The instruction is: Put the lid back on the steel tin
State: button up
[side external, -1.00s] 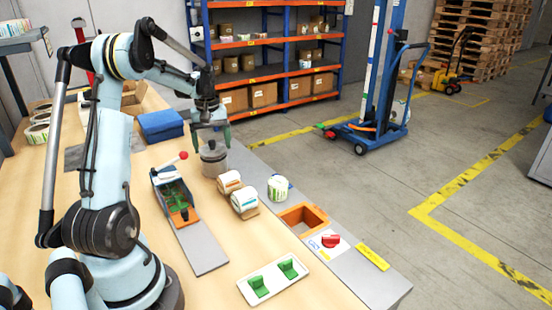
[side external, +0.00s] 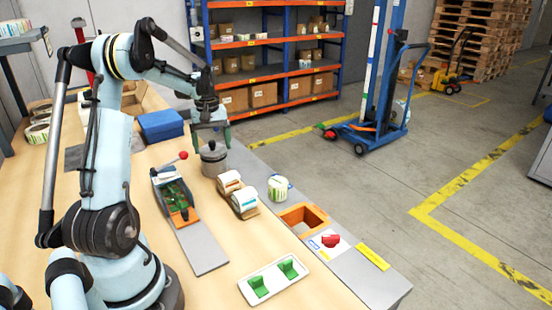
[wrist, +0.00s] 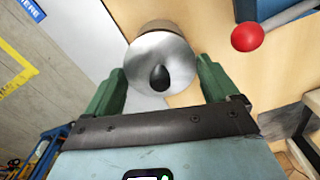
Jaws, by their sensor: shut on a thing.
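The steel tin (side external: 213,168) stands upright on the table beyond the red-knobbed device. Its round grey lid (side external: 213,152) with a dark knob is at the tin's top, and I cannot tell whether it is fully seated. In the wrist view the shiny lid (wrist: 150,50) with its black knob lies between my green fingers, and a strip of the tin's side (wrist: 160,24) shows past its far edge. My gripper (side external: 211,145) points down over the tin, shut on the lid, with one finger at each side of it.
The device with the red-knobbed lever (side external: 176,200) stands just left of the tin; its red knob (wrist: 247,36) shows in the wrist view. A blue box (side external: 161,125) is behind left. The table edge is close on the right.

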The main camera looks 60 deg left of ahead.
jog(key=shift+f, duration=0.1)
dwell(0.7)
jog(key=o, duration=0.8)
jog(key=shift+r, duration=3.5)
grip_shut()
